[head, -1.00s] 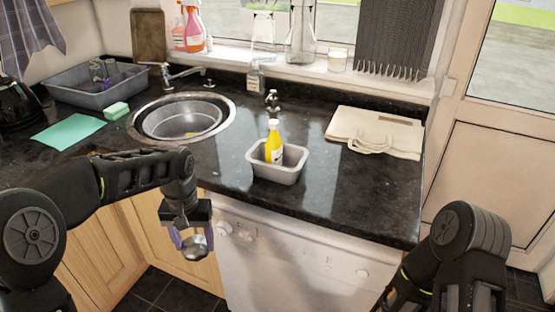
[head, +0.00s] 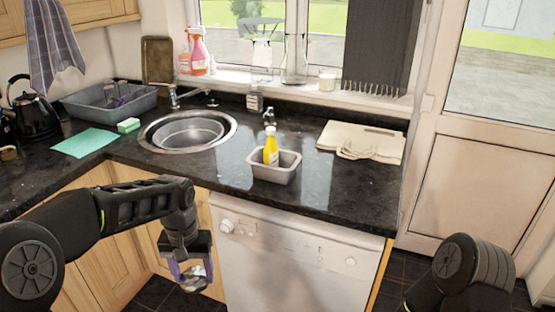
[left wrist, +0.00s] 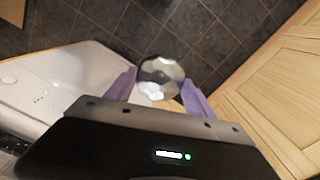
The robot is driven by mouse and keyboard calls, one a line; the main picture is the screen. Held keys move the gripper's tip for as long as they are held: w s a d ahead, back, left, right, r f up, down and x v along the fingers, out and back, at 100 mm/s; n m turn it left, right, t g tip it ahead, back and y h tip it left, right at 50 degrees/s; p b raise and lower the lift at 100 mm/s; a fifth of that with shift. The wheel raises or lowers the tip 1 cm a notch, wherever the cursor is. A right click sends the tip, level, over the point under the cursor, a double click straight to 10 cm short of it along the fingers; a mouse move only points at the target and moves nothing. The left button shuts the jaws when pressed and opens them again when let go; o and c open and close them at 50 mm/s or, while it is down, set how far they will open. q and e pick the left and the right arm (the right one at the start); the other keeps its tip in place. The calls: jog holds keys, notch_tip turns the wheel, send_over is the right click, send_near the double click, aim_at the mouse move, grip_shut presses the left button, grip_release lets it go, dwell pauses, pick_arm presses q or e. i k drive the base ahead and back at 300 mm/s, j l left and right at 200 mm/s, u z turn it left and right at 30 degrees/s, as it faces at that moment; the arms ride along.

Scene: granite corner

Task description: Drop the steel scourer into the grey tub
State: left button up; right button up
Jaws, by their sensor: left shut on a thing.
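The steel scourer (left wrist: 160,77) is a shiny silver ball between the purple fingertips in the left wrist view. It also shows in the head view (head: 194,276). My left gripper (head: 192,273) is shut on it, in front of the cabinet doors and below counter height. The grey tub (head: 275,172) stands on the black counter right of the sink, up and to the right of the left gripper. A yellow bottle (head: 271,148) stands upright in the tub. My right arm shows at the lower right, but its gripper is out of view.
The counter's front edge (head: 290,209) lies above the white dishwasher (head: 285,260). A round sink (head: 187,132), green cloth (head: 84,143) and sponge (head: 128,125) are left. Counter around the tub is mostly clear.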

aim_at(286, 182)
jog(key=z, duration=1.35)
jog(key=j, duration=1.3)
jog(key=k+z, duration=0.05)
